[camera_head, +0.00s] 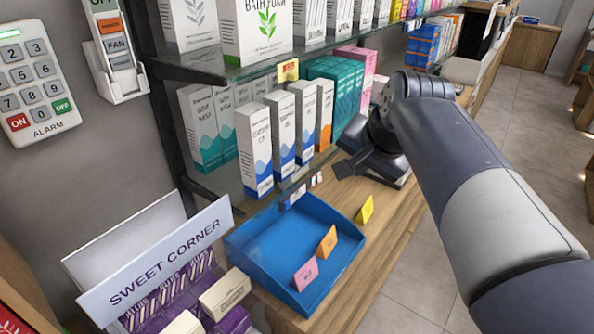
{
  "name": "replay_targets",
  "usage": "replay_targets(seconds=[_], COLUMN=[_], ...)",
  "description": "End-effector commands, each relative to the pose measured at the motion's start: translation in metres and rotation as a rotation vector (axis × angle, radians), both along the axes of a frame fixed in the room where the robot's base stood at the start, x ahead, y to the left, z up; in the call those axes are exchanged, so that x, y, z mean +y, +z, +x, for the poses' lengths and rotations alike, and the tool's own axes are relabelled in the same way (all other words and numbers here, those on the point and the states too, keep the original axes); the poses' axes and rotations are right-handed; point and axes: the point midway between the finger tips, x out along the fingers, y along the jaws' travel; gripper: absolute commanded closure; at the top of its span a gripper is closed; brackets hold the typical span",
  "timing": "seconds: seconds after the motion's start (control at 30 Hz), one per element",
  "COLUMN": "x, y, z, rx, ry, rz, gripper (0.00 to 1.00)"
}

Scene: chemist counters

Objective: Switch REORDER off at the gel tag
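Small shelf-edge tags sit on the front edge of the lower glass shelf: a blue-and-white one (294,197) and a red-and-white one (316,180). Their lettering is too small to read, so I cannot tell which is the gel tag or find the word REORDER. A yellow tag (287,71) hangs on the upper shelf edge. My gripper (346,158) is dark and sits just right of the red-and-white tag, apparently apart from it. It seems to hold nothing; its finger gap is unclear.
White cartons (254,150) stand on the lower shelf behind the tags. A blue tray (295,245) with coloured cards lies below on the wooden counter (350,290). A SWEET CORNER stand (165,262) is front left. A keypad (36,84) and fan control (115,48) are on the wall.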

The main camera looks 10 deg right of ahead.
Motion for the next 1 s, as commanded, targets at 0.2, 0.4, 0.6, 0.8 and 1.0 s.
replay_targets(seconds=[0.2, 0.4, 0.6, 0.8, 1.0], x=[-0.007, -0.006, -0.005, -0.002, 0.0], y=[-0.001, -0.001, -0.015, -0.048, -0.082], z=[-0.002, -0.002, 0.007, 0.029, 0.052], rx=[0.003, 0.003, 0.008, 0.01, 0.008], ry=[-0.013, -0.013, -0.012, -0.011, -0.011], rz=[-0.003, -0.003, -0.002, -0.002, -0.002], gripper=[1.0, 1.0, 1.0, 1.0, 1.0])
